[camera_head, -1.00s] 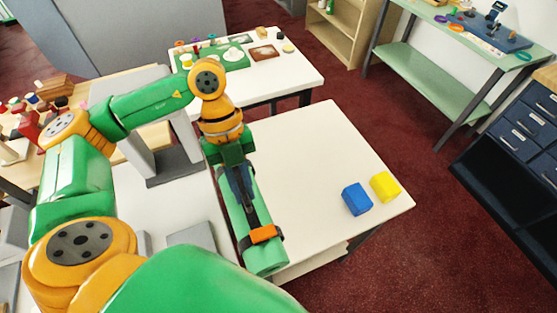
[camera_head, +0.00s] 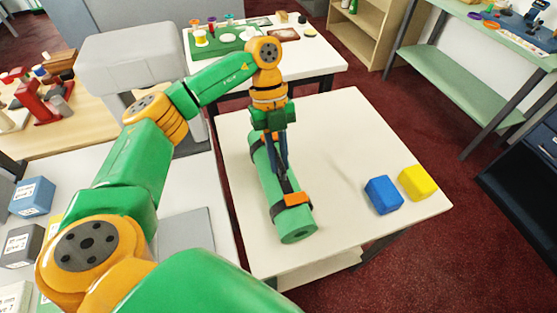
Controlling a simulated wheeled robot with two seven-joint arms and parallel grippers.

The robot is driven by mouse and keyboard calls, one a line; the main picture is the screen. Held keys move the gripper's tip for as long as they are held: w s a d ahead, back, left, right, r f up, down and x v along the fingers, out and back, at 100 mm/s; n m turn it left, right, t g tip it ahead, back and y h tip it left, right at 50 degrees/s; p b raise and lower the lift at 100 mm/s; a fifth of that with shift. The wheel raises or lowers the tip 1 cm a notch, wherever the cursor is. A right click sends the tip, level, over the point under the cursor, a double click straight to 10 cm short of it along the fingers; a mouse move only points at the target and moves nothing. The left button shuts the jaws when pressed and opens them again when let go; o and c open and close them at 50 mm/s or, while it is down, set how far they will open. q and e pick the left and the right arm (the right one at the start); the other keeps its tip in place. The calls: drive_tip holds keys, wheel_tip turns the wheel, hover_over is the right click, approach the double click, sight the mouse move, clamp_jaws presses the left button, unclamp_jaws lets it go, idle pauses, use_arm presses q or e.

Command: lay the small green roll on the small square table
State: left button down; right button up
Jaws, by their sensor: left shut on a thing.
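The small green roll (camera_head: 266,178) is a long green cylinder with a hole in its near end. My left gripper (camera_head: 285,182) comes down from above and is shut on it, with dark fingers and orange parts against it. The roll lies lengthwise over the left part of the small square table (camera_head: 340,140), which has a pale top. I cannot tell whether the roll touches the tabletop or hangs just above it. My right gripper is not in view.
A blue block (camera_head: 383,195) and a yellow block (camera_head: 418,182) sit near the table's right corner. The tabletop between them and the roll is clear. Another white table (camera_head: 318,62) with a green mat (camera_head: 222,44) stands behind. A green-topped bench (camera_head: 470,92) is at right.

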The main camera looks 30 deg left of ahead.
use_arm(q)
drive_tip(key=c, duration=0.9)
unclamp_jaws()
drive_tip(key=shift+o, duration=0.2)
drive_tip(key=shift+w+a+r, duration=0.1)
drive_tip(key=shift+r, duration=0.25)
drive_tip(key=v, duration=0.4)
drive_tip(key=p+v, duration=0.4)
drive_tip(key=v, duration=0.3)
drive_tip(key=shift+r, duration=0.2)
